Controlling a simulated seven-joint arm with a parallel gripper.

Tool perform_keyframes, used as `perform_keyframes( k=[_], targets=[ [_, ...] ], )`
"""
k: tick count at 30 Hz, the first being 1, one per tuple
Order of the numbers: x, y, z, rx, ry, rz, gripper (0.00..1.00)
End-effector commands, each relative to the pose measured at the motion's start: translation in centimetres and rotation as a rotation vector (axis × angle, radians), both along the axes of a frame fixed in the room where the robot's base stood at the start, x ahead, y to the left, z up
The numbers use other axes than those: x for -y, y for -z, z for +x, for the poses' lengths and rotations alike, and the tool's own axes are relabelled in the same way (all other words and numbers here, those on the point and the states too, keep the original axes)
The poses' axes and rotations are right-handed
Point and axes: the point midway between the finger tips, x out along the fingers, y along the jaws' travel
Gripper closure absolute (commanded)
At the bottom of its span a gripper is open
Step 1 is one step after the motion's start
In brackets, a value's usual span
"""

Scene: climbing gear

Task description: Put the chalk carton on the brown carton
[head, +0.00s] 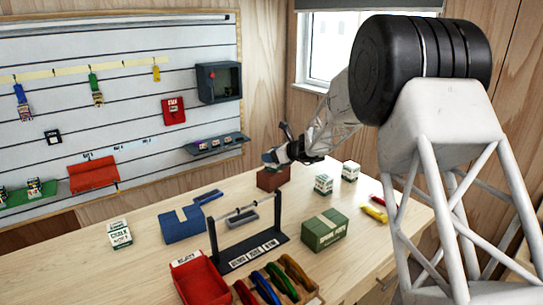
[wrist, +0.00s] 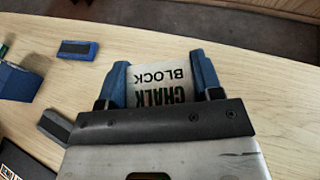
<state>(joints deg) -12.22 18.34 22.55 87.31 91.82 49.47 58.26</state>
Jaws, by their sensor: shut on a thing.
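My gripper (head: 273,158) is over the brown carton (head: 272,180) on the table. In the wrist view its blue fingers (wrist: 160,82) are shut on the sides of the chalk carton (wrist: 150,84), which is white with dark "CHALK BLOCK" lettering. In the head view only a small green and pale part of the chalk carton shows, just above the brown carton's top. I cannot tell whether the two touch. The brown carton is hidden in the wrist view.
Two white-green cartons (head: 323,184) (head: 350,171) stand right of the brown carton. A rack with a bar (head: 250,250), a blue box (head: 182,224) and a green box (head: 325,230) stand nearer. Another white-green carton (head: 120,235) is at left. A red bin (head: 200,283) is in front.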

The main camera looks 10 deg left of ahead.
Motion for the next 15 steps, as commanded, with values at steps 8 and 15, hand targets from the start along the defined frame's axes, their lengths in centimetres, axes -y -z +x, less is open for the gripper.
perform_keyframes(
  k=[8, 15],
  targets=[
    [-0.01, 0.27, 0.0, 0.0, 0.0, 0.0, 0.33],
    [0.0, 0.26, 0.01, 0.0, 0.0, 0.0, 0.15]
  ],
)
